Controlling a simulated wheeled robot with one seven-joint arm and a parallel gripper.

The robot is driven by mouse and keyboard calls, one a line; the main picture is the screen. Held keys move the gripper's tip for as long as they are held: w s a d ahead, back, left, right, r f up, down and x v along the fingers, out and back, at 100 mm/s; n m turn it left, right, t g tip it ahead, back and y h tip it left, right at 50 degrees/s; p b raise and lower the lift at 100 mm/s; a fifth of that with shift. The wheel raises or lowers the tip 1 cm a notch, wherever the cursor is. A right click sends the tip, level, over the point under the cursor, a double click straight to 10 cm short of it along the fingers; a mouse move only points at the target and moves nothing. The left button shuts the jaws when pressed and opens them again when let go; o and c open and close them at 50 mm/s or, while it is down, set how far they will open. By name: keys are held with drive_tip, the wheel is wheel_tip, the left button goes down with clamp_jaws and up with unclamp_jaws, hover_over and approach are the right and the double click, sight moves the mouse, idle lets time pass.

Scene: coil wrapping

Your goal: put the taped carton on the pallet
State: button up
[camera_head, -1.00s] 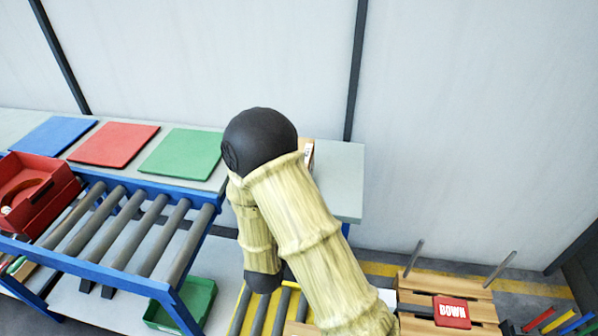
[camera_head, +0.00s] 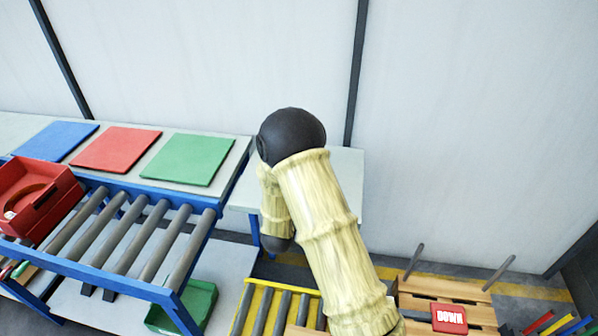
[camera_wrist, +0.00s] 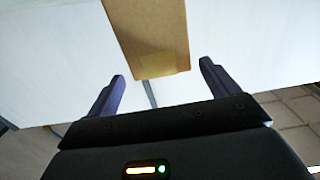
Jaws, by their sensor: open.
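In the wrist view a brown carton (camera_wrist: 150,38) stands on a pale table top (camera_wrist: 70,65), with a paler band near its close end that may be tape. My gripper (camera_wrist: 162,72) is open, its two dark fingers apart and pointing at the carton, one to each side of its near end. In the head view my arm hides the gripper and the carton. The wooden pallet (camera_head: 418,288) is at the lower right, with upright metal posts and a red sign reading DOWN on it.
A blue-framed roller conveyor (camera_head: 150,235) with a red tray (camera_head: 35,197) stands at the left. Blue, red and green mats (camera_head: 188,158) lie on the bench behind it. A yellow roller conveyor (camera_head: 262,308) is at the lower middle, and a green bin (camera_head: 185,305) sits below.

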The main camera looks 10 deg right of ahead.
drive_tip(key=shift+w+d, duration=0.3)
drive_tip(key=shift+w, duration=0.35)
drive_tip(key=shift+p+x, duration=0.45)
drive_tip(key=shift+x, duration=2.2)
drive_tip(key=shift+a+f, duration=0.15)
drive_tip(key=shift+a, duration=0.05)
clamp_jaws()
wheel_tip(320, 180, up, 10)
drive_tip(key=shift+r, duration=0.1)
